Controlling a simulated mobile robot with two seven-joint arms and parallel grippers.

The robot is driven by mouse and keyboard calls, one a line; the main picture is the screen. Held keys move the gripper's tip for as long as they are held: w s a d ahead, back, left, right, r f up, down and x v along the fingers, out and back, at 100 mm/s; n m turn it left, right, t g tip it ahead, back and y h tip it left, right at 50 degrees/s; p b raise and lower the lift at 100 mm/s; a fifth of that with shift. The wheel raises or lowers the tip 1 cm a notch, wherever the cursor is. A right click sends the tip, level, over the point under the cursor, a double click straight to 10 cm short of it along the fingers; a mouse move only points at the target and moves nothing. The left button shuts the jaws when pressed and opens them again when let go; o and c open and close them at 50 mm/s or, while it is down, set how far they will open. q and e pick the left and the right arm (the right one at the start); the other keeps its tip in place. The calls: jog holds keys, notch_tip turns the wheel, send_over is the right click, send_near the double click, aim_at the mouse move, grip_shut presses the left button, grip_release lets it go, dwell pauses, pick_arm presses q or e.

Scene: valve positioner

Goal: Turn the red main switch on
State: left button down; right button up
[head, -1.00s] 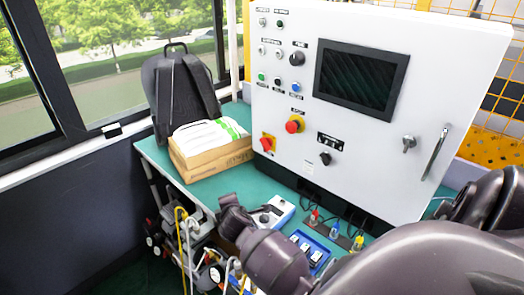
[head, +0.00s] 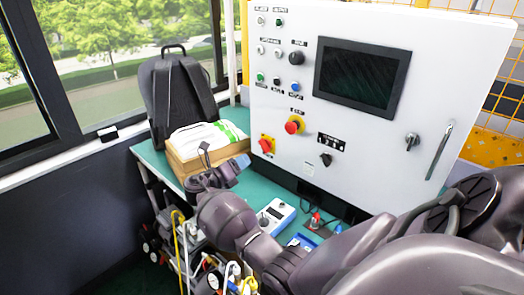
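The red main switch (head: 266,145) is a red rotary handle on a yellow plate, low on the left side of the white control panel (head: 380,150). Its exact handle angle is too small to tell. My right gripper (head: 224,157) is in front of the cardboard box, left of and slightly below the switch. Its two fingers stand apart with nothing seen between them, and it does not appear to touch the switch. My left gripper is not in view.
A red emergency stop (head: 293,125) sits up and right of the switch, with a black knob (head: 325,160) beyond it. A cardboard box (head: 190,172) with white packets and a black backpack (head: 178,95) stand left. A white-blue device (head: 276,215) lies on the green table.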

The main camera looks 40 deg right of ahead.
aim_at(263, 149)
jog(key=d, duration=0.7)
jog(key=w+d+b, duration=0.1)
jog(key=d, duration=0.2)
jog(key=shift+d, duration=0.25)
jog(key=shift+c, duration=0.4)
grip_shut()
